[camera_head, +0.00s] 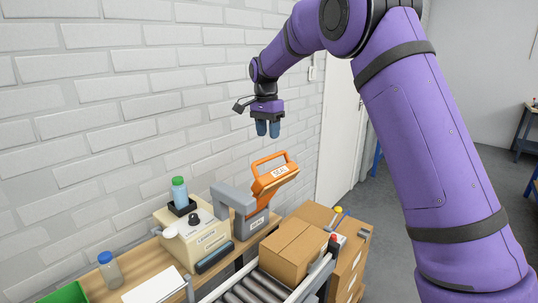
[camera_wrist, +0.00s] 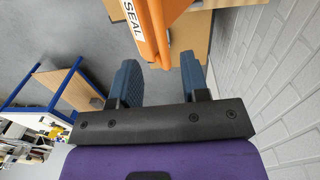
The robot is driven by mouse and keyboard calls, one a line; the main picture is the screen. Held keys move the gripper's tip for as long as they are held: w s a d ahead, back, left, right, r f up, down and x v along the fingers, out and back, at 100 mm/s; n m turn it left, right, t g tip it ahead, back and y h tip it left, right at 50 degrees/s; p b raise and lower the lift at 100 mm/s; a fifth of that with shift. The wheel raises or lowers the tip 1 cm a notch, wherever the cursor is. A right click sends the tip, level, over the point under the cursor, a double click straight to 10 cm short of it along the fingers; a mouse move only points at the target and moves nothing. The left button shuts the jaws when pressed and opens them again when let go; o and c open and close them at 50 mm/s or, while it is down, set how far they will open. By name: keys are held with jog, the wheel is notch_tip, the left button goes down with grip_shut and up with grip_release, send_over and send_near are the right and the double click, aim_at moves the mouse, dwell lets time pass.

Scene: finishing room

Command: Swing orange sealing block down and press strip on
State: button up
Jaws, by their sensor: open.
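The orange sealing block (camera_head: 275,178), labelled SEAL, is raised and tilted on top of a grey sealing machine (camera_head: 254,222) and has a looped orange handle. Its orange side also shows at the top of the wrist view (camera_wrist: 151,25). My gripper (camera_head: 268,129) is open and empty, pointing down, above the block and apart from it in the head view. In the wrist view its two blue fingers (camera_wrist: 160,76) are spread, with the orange part beyond and between them. I cannot make out a strip in either view.
A cardboard box (camera_head: 292,250) stands on the roller conveyor (camera_head: 246,291) in front of the sealer. A beige labelled machine (camera_head: 194,240) and a green-capped bottle (camera_head: 180,192) stand left of it. More cartons (camera_head: 350,262) are stacked right. A white brick wall (camera_head: 120,120) runs behind.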

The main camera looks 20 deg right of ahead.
jog(key=f, duration=0.7)
jog(key=shift+s+d+f, duration=0.2)
jog(key=shift+f, duration=0.2)
grip_shut()
